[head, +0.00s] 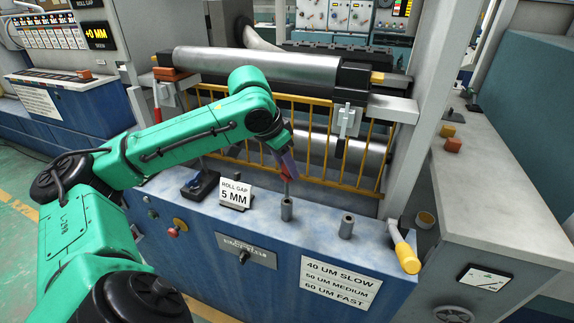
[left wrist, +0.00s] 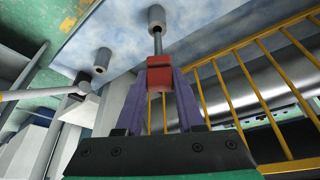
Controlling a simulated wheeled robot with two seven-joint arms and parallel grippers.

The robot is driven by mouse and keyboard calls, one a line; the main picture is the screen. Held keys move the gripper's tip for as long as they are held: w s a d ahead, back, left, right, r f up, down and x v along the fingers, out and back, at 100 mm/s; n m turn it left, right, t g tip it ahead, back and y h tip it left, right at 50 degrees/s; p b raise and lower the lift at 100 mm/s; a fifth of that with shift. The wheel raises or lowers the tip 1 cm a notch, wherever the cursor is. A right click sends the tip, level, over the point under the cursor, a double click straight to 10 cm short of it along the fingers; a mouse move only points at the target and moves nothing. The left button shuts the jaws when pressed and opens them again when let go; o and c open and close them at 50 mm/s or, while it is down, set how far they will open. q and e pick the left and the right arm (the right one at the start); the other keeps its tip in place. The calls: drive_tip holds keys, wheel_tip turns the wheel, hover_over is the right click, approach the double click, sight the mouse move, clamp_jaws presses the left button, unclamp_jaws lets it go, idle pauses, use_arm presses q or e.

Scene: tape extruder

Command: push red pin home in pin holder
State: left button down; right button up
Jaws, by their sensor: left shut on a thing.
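My left gripper (head: 286,166) is shut on the red head of the red pin (head: 286,172), above the blue machine ledge. In the left wrist view the two purple fingers of the gripper (left wrist: 160,80) hold the red head of the pin (left wrist: 159,76) from both sides. The pin's grey shaft points down at a grey cylindrical pin holder (head: 287,208). In the left wrist view the shaft's end meets the mouth of the holder (left wrist: 156,17); part of the shaft is still exposed between head and holder. My right gripper is not in view.
A second grey holder (head: 346,226) stands to the right, empty-looking. A yellow-handled lever (head: 406,256) is farther right. A "ROLL GAP 5 MM" sign (head: 235,195) stands to the left. Yellow guard bars (head: 335,160) and steel rollers lie close behind the gripper.

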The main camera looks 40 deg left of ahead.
sight(287, 198)
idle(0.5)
use_arm(q)
drive_tip(key=shift+f+b, duration=1.15)
drive_tip(key=shift+f, duration=0.15)
drive_tip(key=shift+f+b, duration=2)
drive_tip(key=shift+f, duration=0.3)
drive_tip(key=shift+c, duration=2.2)
unclamp_jaws()
drive_tip(key=shift+r, duration=0.1)
drive_tip(key=p+v, duration=0.2)
drive_tip(key=v, duration=1.2)
drive_tip(key=shift+r, duration=0.25)
